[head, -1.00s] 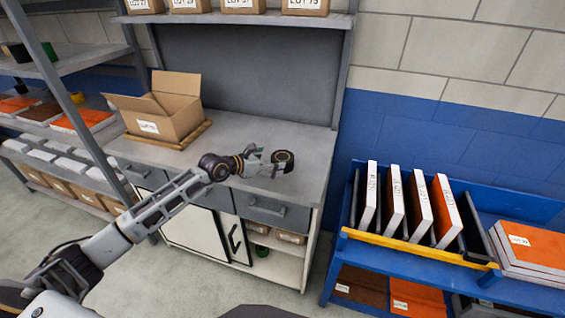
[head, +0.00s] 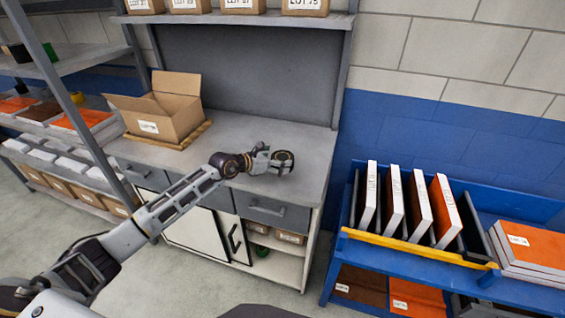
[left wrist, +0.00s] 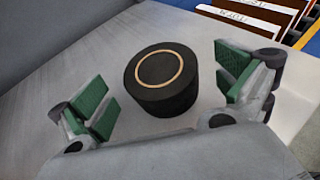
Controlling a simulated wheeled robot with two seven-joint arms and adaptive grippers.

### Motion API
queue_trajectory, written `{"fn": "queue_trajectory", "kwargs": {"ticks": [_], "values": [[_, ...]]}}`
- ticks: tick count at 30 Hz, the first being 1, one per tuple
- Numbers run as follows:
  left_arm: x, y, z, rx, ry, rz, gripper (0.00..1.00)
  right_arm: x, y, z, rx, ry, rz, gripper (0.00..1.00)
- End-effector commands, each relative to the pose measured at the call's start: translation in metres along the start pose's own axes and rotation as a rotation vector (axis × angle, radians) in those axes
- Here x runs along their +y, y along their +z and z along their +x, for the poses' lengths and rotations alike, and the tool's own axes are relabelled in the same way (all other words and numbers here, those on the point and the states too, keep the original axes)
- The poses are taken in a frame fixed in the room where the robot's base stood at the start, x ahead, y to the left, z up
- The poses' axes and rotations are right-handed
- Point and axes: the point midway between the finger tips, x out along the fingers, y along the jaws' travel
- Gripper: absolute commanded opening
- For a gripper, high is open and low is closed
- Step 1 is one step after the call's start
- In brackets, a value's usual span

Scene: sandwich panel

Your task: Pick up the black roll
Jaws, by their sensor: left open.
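The black roll (head: 283,158) stands on the grey workbench top (head: 235,128), near its right end. In the left wrist view the black roll (left wrist: 162,80) lies flat with a tan ring on its top. My left gripper (head: 272,160) is at the roll in the head view. In the left wrist view the left gripper (left wrist: 165,95) is open, with green-padded fingers on either side of the roll. Gaps show between the pads and the roll. My right gripper is not in view.
An open cardboard box (head: 165,110) stands on a wooden board at the bench's left. A blue cart (head: 345,262) with upright panels is to the right. A grey shelf rack (head: 80,62) is at the left. The bench top between box and roll is clear.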

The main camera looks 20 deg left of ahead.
Motion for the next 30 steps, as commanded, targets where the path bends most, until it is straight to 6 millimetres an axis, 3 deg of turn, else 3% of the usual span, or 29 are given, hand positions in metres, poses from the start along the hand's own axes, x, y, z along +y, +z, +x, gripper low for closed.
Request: {"fn": "queue_trajectory", "kwargs": {"ticks": [10,26,30], "values": [[0.001,0.001,0.025,-0.001,0.000,0.000,1.00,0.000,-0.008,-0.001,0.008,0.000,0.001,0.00],[0.001,0.000,0.027,0.000,0.000,0.001,1.00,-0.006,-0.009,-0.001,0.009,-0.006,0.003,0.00],[0.001,0.000,0.027,0.000,0.000,0.001,0.83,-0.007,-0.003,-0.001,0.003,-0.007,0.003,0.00]]}}
